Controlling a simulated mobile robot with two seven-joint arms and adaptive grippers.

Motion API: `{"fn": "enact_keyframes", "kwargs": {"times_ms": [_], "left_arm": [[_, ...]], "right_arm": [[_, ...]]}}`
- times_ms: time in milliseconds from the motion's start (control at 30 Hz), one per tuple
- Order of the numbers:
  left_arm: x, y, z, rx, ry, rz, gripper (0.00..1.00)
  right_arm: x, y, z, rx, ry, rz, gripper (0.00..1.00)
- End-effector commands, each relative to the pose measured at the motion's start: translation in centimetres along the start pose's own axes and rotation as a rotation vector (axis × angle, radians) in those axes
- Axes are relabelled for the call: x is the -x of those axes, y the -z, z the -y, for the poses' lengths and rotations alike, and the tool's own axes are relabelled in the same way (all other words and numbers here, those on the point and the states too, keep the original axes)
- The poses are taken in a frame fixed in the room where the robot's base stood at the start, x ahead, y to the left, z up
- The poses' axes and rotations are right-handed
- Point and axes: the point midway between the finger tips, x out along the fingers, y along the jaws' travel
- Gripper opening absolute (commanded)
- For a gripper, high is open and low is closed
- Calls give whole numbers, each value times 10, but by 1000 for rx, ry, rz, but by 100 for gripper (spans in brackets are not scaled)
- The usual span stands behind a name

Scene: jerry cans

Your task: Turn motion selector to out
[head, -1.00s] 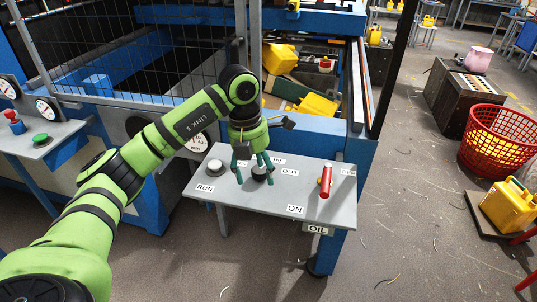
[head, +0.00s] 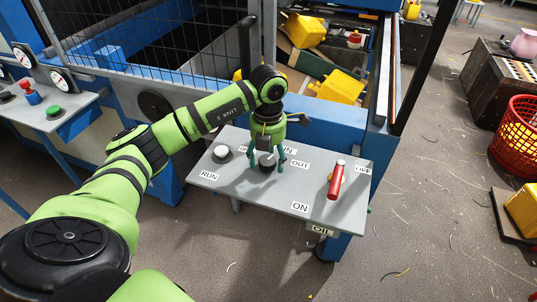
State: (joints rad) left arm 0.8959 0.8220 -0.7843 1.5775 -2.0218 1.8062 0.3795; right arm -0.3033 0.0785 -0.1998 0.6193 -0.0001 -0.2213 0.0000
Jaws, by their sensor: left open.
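The motion selector (head: 267,166) is a dark round knob on the grey panel (head: 245,187), between the IN and OUT labels, partly hidden by my gripper. My right gripper does not show.
A white RUN button (head: 221,153) sits left of the selector. A red-handled lever (head: 336,180) stands on the right between ON and OFF. A wire-mesh guard (head: 150,40) rises behind the panel. Yellow jerry cans (head: 338,86) lie inside the machine.

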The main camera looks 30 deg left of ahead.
Motion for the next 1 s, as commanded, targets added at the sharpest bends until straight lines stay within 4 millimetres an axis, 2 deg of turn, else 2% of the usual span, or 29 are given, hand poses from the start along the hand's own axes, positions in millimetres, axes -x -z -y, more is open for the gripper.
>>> {"fn": "enact_keyframes", "kwargs": {"times_ms": [33, 100, 200, 267, 300, 333, 600, 1000], "left_arm": [[-1, 0, 0, 0, 0, 0, 68], [-1, 0, 0, -1, 0, 1, 68], [-1, 0, 0, -1, 0, 1, 68], [-1, 0, 0, -1, 0, 1, 44], [-1, 0, 0, -1, 0, 1, 28], [0, 0, 0, -1, 1, 2, 16], [0, -1, 1, -2, 2, 5, 14], [1, -2, 2, -12, 3, 9, 14]], "right_arm": [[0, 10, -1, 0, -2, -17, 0], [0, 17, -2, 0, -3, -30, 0], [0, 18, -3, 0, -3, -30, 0], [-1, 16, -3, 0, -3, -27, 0], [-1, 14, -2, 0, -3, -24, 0], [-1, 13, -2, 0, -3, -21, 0], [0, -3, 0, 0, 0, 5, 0], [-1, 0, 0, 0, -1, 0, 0]]}}
